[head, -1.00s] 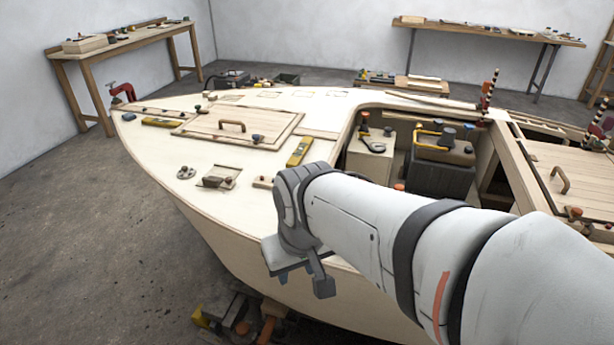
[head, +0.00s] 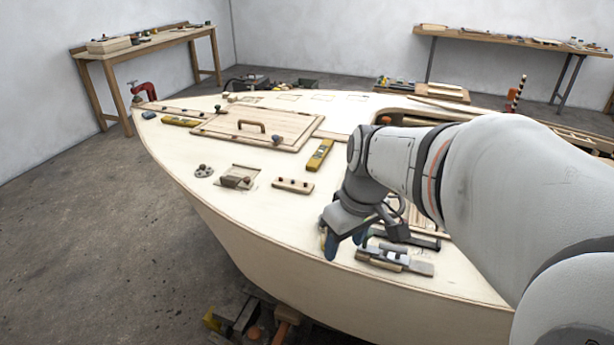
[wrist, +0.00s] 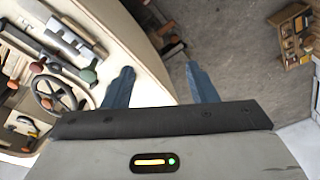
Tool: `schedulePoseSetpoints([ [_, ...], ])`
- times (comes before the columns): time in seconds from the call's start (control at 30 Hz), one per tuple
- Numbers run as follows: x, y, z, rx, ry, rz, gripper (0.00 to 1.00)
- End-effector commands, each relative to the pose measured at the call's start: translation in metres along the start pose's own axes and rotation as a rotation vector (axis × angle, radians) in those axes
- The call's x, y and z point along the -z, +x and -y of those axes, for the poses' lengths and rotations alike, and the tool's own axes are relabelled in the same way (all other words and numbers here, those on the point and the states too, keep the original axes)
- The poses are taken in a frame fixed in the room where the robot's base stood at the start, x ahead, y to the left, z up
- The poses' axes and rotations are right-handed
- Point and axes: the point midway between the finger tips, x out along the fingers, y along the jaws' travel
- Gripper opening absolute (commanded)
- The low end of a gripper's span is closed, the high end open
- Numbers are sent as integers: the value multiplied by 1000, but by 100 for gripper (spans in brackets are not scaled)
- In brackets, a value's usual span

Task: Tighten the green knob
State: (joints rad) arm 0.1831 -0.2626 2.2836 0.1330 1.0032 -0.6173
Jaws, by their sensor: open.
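The left finger is over the deck edge near the knob, and the right finger is over the grey floor. In the head view my gripper (head: 345,242) hangs over the near side of the deck. I cannot pick out the green knob there; my arm covers part of that area.
Metal tools (head: 395,262) lie on the deck right beside my gripper. A wooden strip with knobs (head: 293,186), a yellow level (head: 320,155) and a hatch with a handle (head: 252,126) are farther left.

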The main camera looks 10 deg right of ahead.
Motion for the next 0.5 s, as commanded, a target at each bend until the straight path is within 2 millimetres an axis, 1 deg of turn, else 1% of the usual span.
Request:
schedulePoseSetpoints([
  [0.03,8,16,-17,28,-63,4,52],
  [0.17,28,34,-59,101,-280,-21,52],
  [0.2,32,39,-72,120,-346,-35,52],
  [0.3,42,52,-105,160,-499,-81,52],
  [0.4,47,63,-132,185,-628,-128,52],
  [0.5,50,70,-152,194,-721,-169,52],
])
